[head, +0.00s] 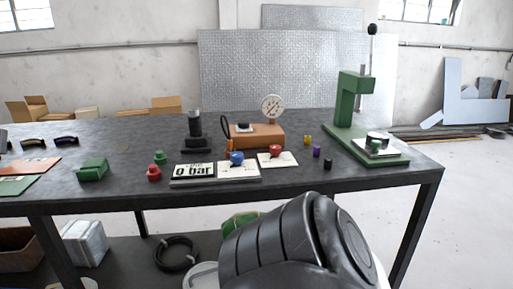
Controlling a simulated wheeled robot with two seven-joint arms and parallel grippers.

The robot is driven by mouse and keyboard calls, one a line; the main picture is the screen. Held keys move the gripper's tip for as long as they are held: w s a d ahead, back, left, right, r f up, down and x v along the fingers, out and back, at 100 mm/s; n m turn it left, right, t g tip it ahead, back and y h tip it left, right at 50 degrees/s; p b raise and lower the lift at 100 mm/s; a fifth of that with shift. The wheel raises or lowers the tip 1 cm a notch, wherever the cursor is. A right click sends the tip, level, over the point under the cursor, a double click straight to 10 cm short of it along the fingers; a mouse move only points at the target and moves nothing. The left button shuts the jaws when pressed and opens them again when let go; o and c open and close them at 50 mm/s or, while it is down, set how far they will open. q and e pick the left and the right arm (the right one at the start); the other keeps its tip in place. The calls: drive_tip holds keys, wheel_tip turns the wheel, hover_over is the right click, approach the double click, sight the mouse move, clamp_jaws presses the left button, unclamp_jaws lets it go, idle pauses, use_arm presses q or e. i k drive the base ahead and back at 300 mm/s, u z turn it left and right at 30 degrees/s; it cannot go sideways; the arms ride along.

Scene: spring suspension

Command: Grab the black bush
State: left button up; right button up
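A small black bush (327,164) stands on the dark workbench (290,192) near its front edge, right of centre. A purple bush (316,152) and a yellow bush (307,140) stand a little behind it to the left. The bush is apart from them and nothing touches it. A large dark rounded arm link of mine fills the bottom centre and right, below the bench's front edge. Neither of my grippers shows in the head view.
A green press (352,112) stands right of the bush. White cards (277,159) with blue and red knobs lie to its left. A dial gauge on a brown box (257,135) stands behind. Red and green pieces (154,173) are farther left.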

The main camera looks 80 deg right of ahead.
sight(328, 162)
drive_tip(key=z, duration=3)
